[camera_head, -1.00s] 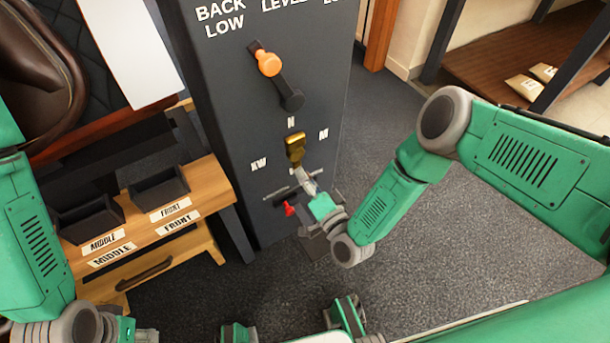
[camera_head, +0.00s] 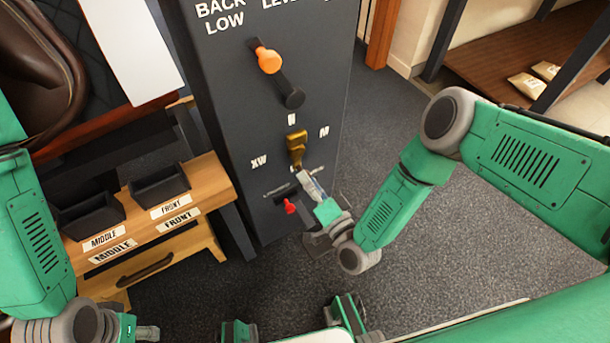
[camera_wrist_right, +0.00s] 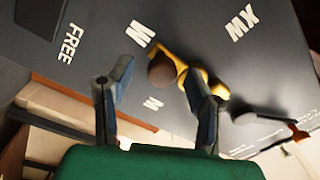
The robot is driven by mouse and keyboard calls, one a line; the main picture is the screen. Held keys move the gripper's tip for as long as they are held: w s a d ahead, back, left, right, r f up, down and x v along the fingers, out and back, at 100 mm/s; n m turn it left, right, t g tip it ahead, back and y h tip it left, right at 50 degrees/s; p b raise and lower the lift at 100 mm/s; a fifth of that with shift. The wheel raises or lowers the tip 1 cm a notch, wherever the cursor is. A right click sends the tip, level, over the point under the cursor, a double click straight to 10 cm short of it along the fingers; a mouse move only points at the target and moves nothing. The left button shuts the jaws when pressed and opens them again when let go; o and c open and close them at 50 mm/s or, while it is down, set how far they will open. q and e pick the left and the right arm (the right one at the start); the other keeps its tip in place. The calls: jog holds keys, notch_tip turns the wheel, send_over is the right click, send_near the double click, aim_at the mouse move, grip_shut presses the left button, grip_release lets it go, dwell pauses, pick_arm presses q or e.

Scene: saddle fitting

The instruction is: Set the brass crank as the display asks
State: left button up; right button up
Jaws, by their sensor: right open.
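The brass crank (camera_head: 297,138) is on the front of the dark column, between the letters N, M and XW in the head view. In the right wrist view the crank (camera_wrist_right: 188,56) has a round dark knob (camera_wrist_right: 162,70). My right gripper (camera_head: 305,180) is at the crank's lower end. In the wrist view its open fingers (camera_wrist_right: 158,78) stand either side of the knob, and the right finger overlaps the brass arm; I cannot tell whether they touch. My left gripper (camera_head: 147,333) is low at the left, far from the crank, its jaws unclear. No display text is readable.
Above the crank is a lever with an orange knob (camera_head: 268,60). A red knob (camera_head: 290,206) sits below, close to my right gripper. A wooden bench (camera_head: 205,178) with dark bins (camera_head: 160,186) stands left of the column. The floor to the right is clear.

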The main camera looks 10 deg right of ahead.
jog(key=v, duration=1)
jog(key=shift+f, duration=0.15)
jog(key=s+d+r+n+g+h, duration=0.1)
jog(key=s+d+n+g+h, duration=0.4)
jog(key=s+d+n+g, duration=0.85)
jog(key=s+r+m+g+p, duration=0.1)
jog(key=s+r+m+p, duration=0.1)
jog(key=r+p, duration=0.5)
jog(key=s+r+m+g+p, duration=0.2)
jog(key=r+p, duration=0.6)
jog(key=r, duration=0.1)
jog(key=shift+h, duration=0.4)
